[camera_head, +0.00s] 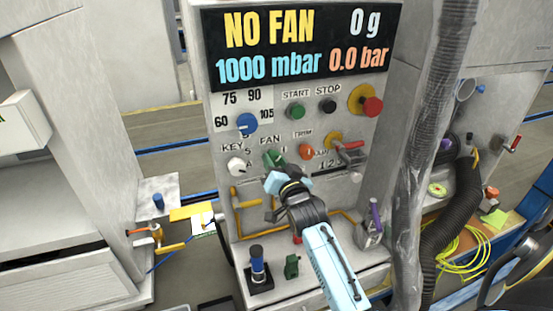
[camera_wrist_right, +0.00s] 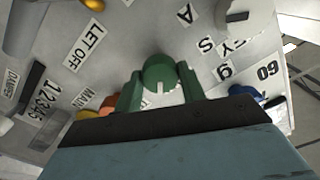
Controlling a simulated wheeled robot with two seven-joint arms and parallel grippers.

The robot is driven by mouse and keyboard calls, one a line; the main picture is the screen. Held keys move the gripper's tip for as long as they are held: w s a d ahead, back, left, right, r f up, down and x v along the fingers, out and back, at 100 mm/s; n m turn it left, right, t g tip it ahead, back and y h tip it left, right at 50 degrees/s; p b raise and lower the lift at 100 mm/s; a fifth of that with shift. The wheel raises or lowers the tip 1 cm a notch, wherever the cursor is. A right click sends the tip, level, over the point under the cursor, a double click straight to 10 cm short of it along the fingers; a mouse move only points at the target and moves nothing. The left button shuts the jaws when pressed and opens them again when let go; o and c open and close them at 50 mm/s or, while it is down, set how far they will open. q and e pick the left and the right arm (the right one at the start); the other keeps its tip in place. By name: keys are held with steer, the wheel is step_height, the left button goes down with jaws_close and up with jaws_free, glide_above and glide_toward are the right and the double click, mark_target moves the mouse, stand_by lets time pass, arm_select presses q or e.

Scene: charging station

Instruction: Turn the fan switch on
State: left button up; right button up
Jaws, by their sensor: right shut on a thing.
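The fan switch (camera_head: 274,157) is a green knob under the FAN label on the grey control panel (camera_head: 222,178). My right gripper (camera_head: 278,172) reaches up to it from below and partly covers it in the head view. In the right wrist view the round green knob (camera_wrist_right: 160,73), with a pale mark on its face, sits between the two fingers, which are shut on it. The display (camera_head: 300,45) above reads NO FAN, 0 g, 1000 mbar and 0.0 bar. My left gripper is not in view.
Yellow rails (camera_head: 233,200) stick out below. A grey hose (camera_head: 430,150) hangs at right.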

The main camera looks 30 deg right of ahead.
steer(key=m+p, duration=0.3)
steer(key=m, duration=0.2)
steer(key=shift+m, duration=0.4)
steer(key=shift+m+p, duration=0.75)
steer(key=shift+m, duration=1.45)
steer(key=o, duration=1)
steer(key=shift+c, duration=0.2)
steer(key=v, duration=1.3)
steer(key=shift+s+b, duration=0.25)
steer(key=shift+b, duration=0.2)
